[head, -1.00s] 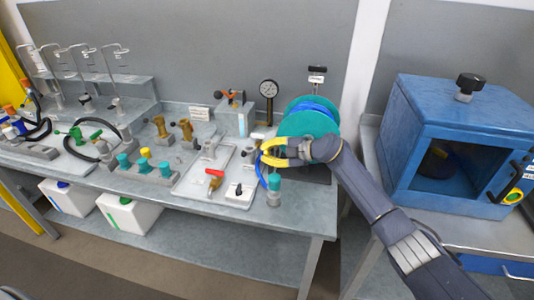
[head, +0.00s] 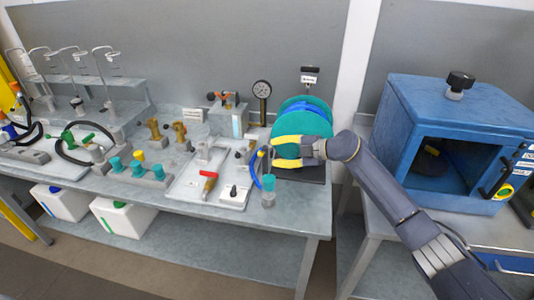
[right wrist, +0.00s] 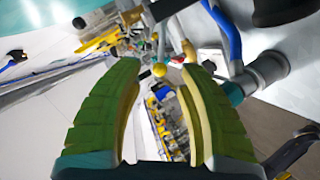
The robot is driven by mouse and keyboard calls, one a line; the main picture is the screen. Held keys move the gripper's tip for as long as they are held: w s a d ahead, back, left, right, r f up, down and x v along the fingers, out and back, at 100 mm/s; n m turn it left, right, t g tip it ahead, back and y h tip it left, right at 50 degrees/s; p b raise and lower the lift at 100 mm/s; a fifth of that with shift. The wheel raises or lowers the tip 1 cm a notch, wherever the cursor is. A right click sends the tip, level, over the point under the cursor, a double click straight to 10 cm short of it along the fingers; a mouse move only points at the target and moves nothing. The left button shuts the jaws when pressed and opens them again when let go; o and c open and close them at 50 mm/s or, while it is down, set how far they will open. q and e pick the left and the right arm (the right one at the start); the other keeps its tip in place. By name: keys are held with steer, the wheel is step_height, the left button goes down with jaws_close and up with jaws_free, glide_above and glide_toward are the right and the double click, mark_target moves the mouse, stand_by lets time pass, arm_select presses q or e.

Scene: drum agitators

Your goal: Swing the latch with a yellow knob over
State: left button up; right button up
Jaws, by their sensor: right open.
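A small yellow knob (right wrist: 159,70) on a thin grey rod shows in the right wrist view, between and just beyond my fingertips, with a gap on each side. In the head view I cannot clearly make out this latch among the small parts left of my fingers. My right gripper (head: 275,152) is open and empty, its yellow fingers pointing left in front of the teal drum (head: 297,124). In the right wrist view its two green-backed fingers frame the knob. My left gripper is not in view.
A blue curved hose (head: 256,170) and a teal-capped bottle (head: 268,192) stand close to my fingertips. A white tray (head: 187,190) with a red-handled valve (head: 208,185) lies to the left. A blue cabinet (head: 440,100) stands at the right.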

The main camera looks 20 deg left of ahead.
steer(key=shift+v, duration=2.85)
